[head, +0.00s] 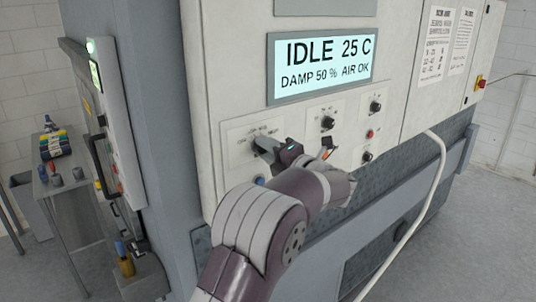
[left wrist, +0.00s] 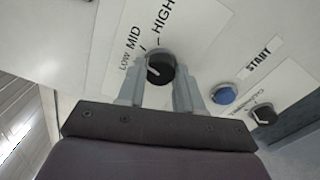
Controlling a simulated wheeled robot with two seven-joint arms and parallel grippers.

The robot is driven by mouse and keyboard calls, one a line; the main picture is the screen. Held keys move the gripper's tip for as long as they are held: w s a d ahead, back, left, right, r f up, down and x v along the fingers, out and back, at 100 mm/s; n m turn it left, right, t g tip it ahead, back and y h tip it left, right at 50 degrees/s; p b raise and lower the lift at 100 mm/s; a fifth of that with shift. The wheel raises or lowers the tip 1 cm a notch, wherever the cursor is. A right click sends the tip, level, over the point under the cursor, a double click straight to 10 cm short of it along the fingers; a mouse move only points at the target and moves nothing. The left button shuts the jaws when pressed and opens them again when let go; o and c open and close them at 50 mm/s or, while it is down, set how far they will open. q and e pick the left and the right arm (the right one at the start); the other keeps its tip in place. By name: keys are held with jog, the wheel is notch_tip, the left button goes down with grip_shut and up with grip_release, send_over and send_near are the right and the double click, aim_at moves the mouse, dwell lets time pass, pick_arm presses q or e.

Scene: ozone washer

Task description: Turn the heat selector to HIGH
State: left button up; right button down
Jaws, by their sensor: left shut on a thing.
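The heat selector is a round black knob (left wrist: 160,68) on a white panel, with LOW, MID and HIGH printed around it in the left wrist view. A pale mark shows on its left side; I cannot tell for sure which label it points at. My left gripper (left wrist: 158,88) is shut on the knob, with one finger on each side. In the head view my left gripper (head: 278,152) reaches the left control plate on the machine front, and its hand hides most of the knob. My right gripper is not in view.
A blue START button (left wrist: 223,95) and another black knob (left wrist: 263,113) lie close to the right. The display (head: 322,64) above reads IDLE, 25 C, DAMP 50 %, AIR OK. A white hose (head: 437,180) hangs at the right. A side table (head: 60,178) stands at the left.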

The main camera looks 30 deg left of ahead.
pick_arm(q)
jog(key=shift+f+m+p, duration=0.1)
jog(key=shift+m+p, duration=1.15)
jog(key=shift+m, duration=3.65)
jog(key=o, duration=1)
jog(key=shift+o, duration=0.2)
jog(key=shift+d, duration=0.1)
